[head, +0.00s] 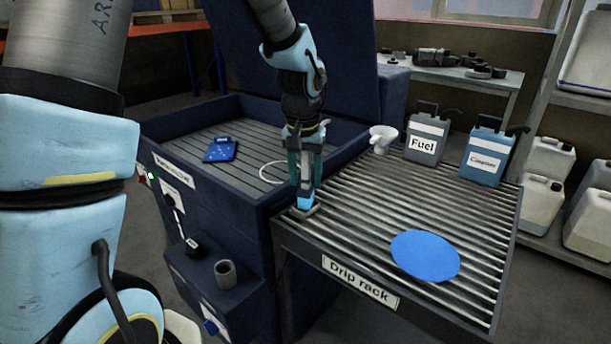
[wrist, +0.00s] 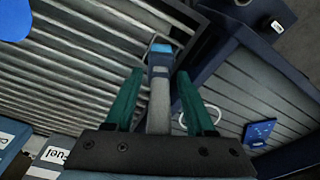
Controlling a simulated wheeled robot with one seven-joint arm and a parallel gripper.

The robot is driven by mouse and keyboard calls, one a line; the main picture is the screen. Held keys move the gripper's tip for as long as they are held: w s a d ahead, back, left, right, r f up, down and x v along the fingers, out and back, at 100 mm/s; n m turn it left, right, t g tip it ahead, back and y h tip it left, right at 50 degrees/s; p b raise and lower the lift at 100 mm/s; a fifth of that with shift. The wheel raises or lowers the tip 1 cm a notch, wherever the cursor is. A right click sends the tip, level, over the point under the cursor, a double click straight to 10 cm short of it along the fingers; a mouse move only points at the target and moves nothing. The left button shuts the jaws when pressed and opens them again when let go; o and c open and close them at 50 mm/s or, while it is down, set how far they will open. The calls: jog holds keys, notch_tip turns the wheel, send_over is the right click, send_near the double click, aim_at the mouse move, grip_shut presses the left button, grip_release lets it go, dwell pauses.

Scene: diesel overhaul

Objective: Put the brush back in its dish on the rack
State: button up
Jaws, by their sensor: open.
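The brush has a blue end (head: 304,199) and a grey handle, and stands roughly upright at the rack's left corner near the washer. Its blue end is down at a small grey dish (head: 312,211); it appears to stand in it, but the contact is partly hidden. My gripper (head: 305,172) is open, pointing down, with its green fingers either side of the handle. In the wrist view, the brush (wrist: 160,92) runs between the open fingers (wrist: 160,76), with gaps visible on both sides. The dish's rim (wrist: 181,43) shows beyond the blue end.
The drip rack (head: 362,219) carries a blue disc (head: 425,256), a white funnel-like cup (head: 383,138), a Fuel can (head: 425,137) and a blue Cleaner can (head: 485,155). The open washer basin (head: 205,120) at left holds a blue item (head: 220,149) and a pale ring (head: 265,172).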

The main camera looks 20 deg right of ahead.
aim_at(303, 192)
jog(key=shift+r, duration=0.1)
jog(key=shift+r+p, duration=0.35)
notch_tip(303, 192, up, 12)
jog(key=s+a+b, duration=0.1)
jog(key=b, duration=0.1)
jog(key=s+a+f+n, duration=0.1)
jog(key=a+f, duration=0.3)
jog(key=a, duration=0.5)
jog(key=s+a+f+n, duration=0.1)
jog(key=a+f+n, duration=0.2)
jog(key=a, duration=0.7)
jog(key=a+f+n, duration=0.2)
jog(key=a+f, duration=0.2)
jog(key=a, duration=0.6)
jog(key=shift+s+f+y, duration=0.3)
jog(key=shift+s+f, duration=0.05)
jog(key=shift+s, duration=0.05)
jog(key=shift+c, duration=0.4)
